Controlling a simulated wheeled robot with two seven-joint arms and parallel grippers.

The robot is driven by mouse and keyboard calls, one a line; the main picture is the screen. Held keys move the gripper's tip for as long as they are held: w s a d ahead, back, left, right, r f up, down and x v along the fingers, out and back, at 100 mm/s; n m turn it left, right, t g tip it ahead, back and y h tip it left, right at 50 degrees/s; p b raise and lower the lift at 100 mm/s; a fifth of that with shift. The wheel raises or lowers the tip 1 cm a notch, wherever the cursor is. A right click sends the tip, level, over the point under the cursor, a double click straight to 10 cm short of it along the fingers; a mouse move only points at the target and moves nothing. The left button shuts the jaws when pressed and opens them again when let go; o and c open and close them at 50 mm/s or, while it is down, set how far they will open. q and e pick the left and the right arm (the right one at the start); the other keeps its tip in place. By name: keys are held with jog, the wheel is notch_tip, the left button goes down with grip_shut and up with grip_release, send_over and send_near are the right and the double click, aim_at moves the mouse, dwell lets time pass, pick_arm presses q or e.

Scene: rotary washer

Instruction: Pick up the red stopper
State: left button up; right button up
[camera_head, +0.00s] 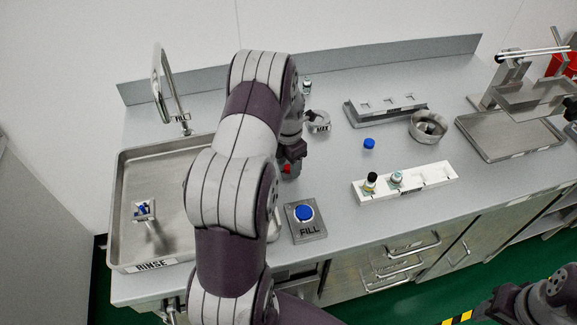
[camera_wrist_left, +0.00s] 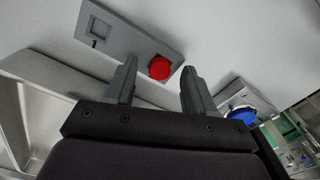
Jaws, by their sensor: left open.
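The red stopper (camera_head: 289,169) shows as a small red patch on the counter, partly hidden behind my left gripper (camera_head: 290,156). In the left wrist view the red stopper (camera_wrist_left: 160,68) is round and lies between and beyond the fingertips, at the end of a grey plate. My left gripper (camera_wrist_left: 158,82) is open, its two fingers spread on either side of the stopper with nothing between them clearly held. Contact cannot be told. Dark parts of my right arm show at the bottom right of the head view; its jaws are not clear.
A blue FILL button (camera_head: 304,213) stands just in front, with a metal RINSE sink (camera_head: 120,225) to the left. A white rack (camera_head: 430,178) holding vials, a blue cap (camera_head: 369,143) and a round metal dish (camera_head: 428,127) lie right. Bare counter separates them.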

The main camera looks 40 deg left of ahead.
pick_arm(q)
jog(key=shift+f, duration=0.25)
grip_shut()
jog(key=shift+r, duration=0.1)
